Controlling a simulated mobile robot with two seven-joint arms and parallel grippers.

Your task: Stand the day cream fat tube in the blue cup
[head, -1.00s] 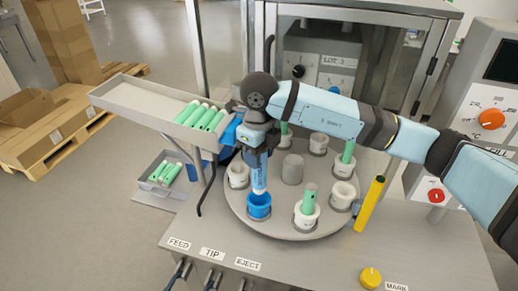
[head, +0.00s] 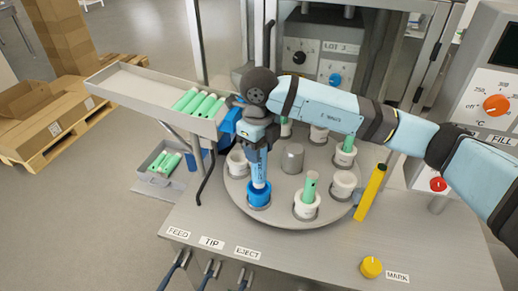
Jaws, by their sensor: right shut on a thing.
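The day cream fat tube (head: 260,170) is light blue and upright in the head view. Its lower end is inside the blue cup (head: 259,195), which stands at the front left of the round turntable (head: 277,217). My right gripper (head: 257,153) points down and is shut on the upper part of the tube. The cup's rim hides the tube's bottom, so I cannot tell whether it touches the cup floor. My left gripper is not in view.
White cups, some with green tubes (head: 308,187), stand around the turntable. A grey post (head: 292,158) is at its centre. A sloped tray (head: 150,95) of green tubes is at left, with a small bin (head: 161,164) below. A yellow post (head: 370,192) stands at right.

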